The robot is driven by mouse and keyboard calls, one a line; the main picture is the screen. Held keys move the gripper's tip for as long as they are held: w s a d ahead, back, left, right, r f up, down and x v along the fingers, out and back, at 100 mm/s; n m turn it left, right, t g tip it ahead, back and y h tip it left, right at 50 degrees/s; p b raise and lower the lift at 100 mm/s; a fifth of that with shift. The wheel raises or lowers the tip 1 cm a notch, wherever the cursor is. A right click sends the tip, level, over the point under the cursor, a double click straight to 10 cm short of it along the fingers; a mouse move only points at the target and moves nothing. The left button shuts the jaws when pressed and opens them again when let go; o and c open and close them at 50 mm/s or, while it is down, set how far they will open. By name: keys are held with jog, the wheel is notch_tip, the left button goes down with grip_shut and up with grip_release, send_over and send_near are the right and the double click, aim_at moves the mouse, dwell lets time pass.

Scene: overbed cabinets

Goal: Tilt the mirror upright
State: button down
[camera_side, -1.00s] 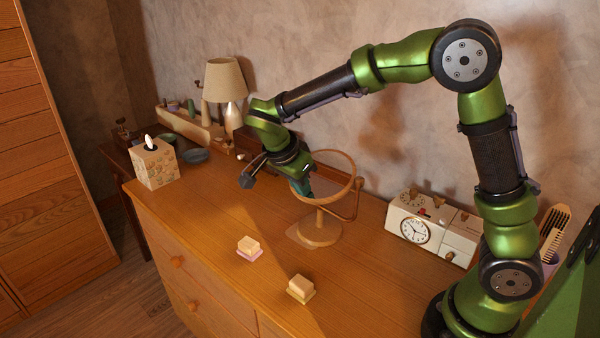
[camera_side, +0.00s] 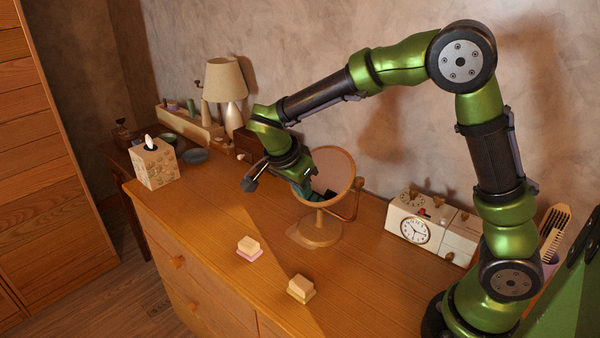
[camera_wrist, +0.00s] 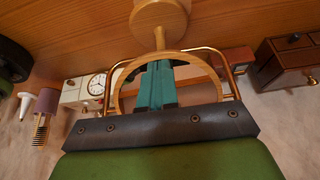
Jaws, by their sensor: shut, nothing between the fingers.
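The round mirror (camera_side: 338,172) has a wooden rim and stands on a round wooden base (camera_side: 320,231) on the dresser top. A brass bracket (camera_side: 356,204) carries it. In the side view its disc leans back a little from vertical. My gripper (camera_side: 316,196) is at the lower left part of the disc, in front of its face. In the wrist view my teal fingers (camera_wrist: 157,72) are together and empty, and reach across the mirror's rim (camera_wrist: 119,78). Whether they touch the mirror I cannot tell. The gripper body hides part of the mirror there.
A white clock box (camera_side: 415,231) stands right of the mirror. Two small stacked blocks (camera_side: 249,246) (camera_side: 300,286) lie in front. A tissue box (camera_side: 155,165) and a lamp (camera_side: 225,85) stand at the left and back. The dresser top (camera_side: 210,222) is clear left of the blocks.

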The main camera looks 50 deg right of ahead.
jog(key=shift+d+f, duration=0.1)
jog(key=shift+f, duration=0.05)
jog(key=shift+d+f, duration=0.2)
jog(key=shift+f, duration=0.1)
jog(key=shift+d+f, duration=0.15)
jog(key=shift+f, duration=0.05)
jog(key=shift+d+f, duration=0.2)
dwell(0.3)
